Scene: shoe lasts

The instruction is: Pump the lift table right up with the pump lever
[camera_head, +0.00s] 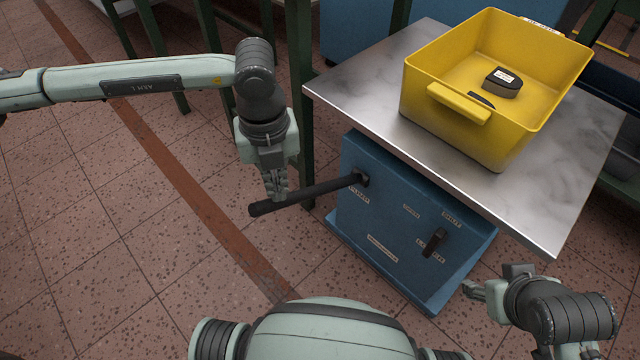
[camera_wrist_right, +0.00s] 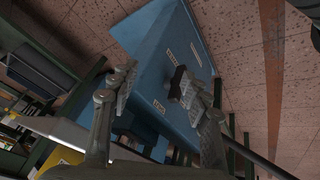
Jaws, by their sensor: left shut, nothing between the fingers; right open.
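The lift table has a blue base (camera_head: 385,243) and a grey metal top (camera_head: 365,95). The black pump lever (camera_head: 318,189) sticks out to the left from the base's front face, tilted slightly down at its free end. My left gripper (camera_head: 277,198) is shut and empty, with its fingertips at the lever near the free end; whether they touch it I cannot tell. My right gripper (camera_head: 472,290) is open and empty at the lower right, near the base's corner. In the right wrist view its fingers (camera_wrist_right: 160,95) stand apart before the blue base (camera_wrist_right: 165,60).
A yellow bin (camera_head: 455,130) with dark objects inside stands on the table top. A small black handle (camera_head: 434,242) sits on the base's front, right of the lever. Green frame legs (camera_head: 300,100) stand behind. The tiled floor (camera_head: 110,240) at left is clear.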

